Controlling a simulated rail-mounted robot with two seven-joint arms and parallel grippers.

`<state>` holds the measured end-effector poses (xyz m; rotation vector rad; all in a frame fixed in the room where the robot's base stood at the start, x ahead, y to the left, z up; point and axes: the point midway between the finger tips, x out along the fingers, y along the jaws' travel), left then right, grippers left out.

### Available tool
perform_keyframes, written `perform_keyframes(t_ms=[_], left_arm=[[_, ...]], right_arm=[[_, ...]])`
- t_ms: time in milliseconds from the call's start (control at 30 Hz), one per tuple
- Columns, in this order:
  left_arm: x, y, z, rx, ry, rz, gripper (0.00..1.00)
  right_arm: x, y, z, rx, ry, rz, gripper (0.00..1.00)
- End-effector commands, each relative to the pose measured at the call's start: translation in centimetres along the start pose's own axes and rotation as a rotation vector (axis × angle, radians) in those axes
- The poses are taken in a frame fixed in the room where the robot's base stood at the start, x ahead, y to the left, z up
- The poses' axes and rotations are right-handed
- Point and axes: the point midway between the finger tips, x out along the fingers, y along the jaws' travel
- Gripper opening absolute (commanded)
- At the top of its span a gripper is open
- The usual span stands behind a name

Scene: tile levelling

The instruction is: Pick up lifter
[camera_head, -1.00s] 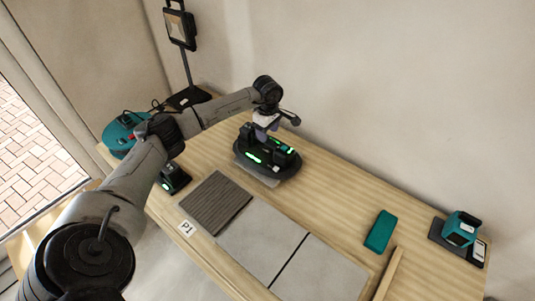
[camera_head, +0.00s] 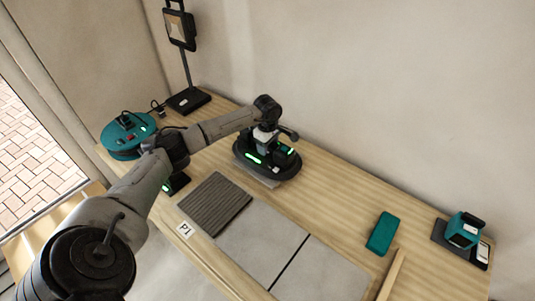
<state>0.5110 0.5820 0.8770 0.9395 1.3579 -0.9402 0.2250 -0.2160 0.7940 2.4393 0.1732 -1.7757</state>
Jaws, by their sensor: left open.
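The lifter (camera_head: 266,163) is a black oval device with green lit marks and a raised handle part. It stands on the wooden table near the wall, on a light grey plate. My left arm comes in from the left, and my left gripper (camera_head: 267,143) is over the top of the lifter, pointing down. Its jaws are open around or right beside the lifter's handle; the arm's wrist hides the exact contact. My right gripper is not in the picture.
A dark ribbed tile (camera_head: 215,203) and two grey tiles (camera_head: 262,238) lie in front of the lifter. A teal block (camera_head: 383,233), a wooden strip (camera_head: 392,274) and a teal device (camera_head: 462,231) are at right.

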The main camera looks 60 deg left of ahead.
Motion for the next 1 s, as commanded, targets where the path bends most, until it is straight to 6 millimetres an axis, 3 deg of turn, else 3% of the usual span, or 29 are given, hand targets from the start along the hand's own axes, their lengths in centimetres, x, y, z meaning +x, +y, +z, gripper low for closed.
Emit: perform_keyframes(t_ms=[933, 1000], left_arm=[[0.42, 0.0, -0.03, 0.0, 0.001, 0.0, 0.55], [0.42, 0.0, -0.03, 0.0, 0.001, 0.0, 0.5]], right_arm=[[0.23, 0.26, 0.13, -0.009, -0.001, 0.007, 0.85], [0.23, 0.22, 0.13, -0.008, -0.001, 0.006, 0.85]])
